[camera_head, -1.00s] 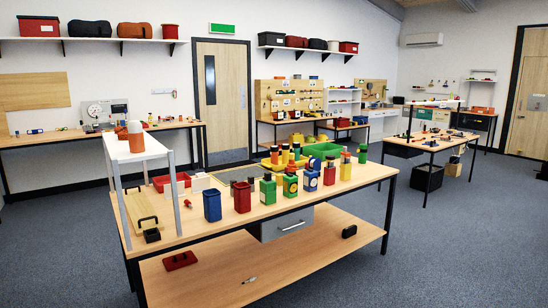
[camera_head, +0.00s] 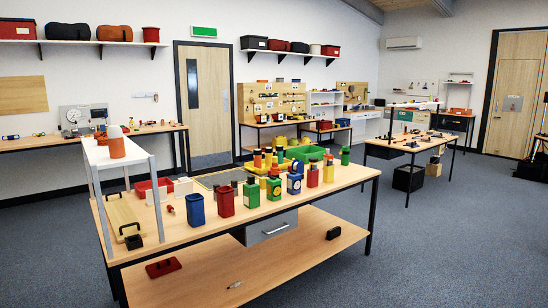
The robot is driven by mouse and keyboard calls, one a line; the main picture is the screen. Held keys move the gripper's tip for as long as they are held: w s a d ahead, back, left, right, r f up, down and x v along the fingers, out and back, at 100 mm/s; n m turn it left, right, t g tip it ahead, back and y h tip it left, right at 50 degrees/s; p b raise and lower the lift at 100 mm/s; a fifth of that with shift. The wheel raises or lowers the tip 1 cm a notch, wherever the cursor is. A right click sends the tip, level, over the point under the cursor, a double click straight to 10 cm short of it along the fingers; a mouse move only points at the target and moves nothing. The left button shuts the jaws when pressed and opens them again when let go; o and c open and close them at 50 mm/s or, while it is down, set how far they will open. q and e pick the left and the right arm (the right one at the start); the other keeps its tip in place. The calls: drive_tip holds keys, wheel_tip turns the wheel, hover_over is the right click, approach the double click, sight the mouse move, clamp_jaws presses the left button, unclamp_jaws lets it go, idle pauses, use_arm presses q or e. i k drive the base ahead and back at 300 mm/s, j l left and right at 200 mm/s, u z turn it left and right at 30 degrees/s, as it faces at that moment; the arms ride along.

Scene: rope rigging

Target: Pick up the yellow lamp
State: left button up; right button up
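The yellow lamp appears to be the small yellow block-shaped body (camera_head: 328,170) with a dark top, standing upright at the right end of a row on the near workbench (camera_head: 330,192). To its left stand a similar red body (camera_head: 312,177), a blue one (camera_head: 294,184) with a pale round face, and green ones (camera_head: 273,190). It is too small to make out details. Neither of my grippers is in view.
Red (camera_head: 225,204) and blue (camera_head: 196,211) open containers stand at the bench's left front. A white raised shelf (camera_head: 112,153) carries an orange-and-white bottle (camera_head: 116,143). Grey floor (camera_head: 440,245) is clear to the right.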

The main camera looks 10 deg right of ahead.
sight(268, 156)
drive_tip(key=i+j+u, duration=0.85)
drive_tip(key=i+u, duration=0.85)
drive_tip(key=i, duration=1.15)
drive_tip(key=i+z, duration=0.35)
drive_tip(key=i, duration=0.4)
drive_tip(key=i+j+z, duration=0.15)
drive_tip(key=i+z, duration=0.15)
drive_tip(key=i, duration=0.45)
drive_tip(key=i+z, duration=0.2)
drive_tip(key=i, duration=1.3)
drive_tip(key=i+z, duration=0.2)
drive_tip(key=i, duration=0.5)
drive_tip(key=i+j+z, duration=0.25)
drive_tip(key=i, duration=0.5)
drive_tip(key=i+l+z, duration=0.15)
drive_tip(key=i+z, duration=1)
drive_tip(key=i+j+z, duration=0.1)
drive_tip(key=z, duration=0.3)
drive_tip(key=i, duration=0.15)
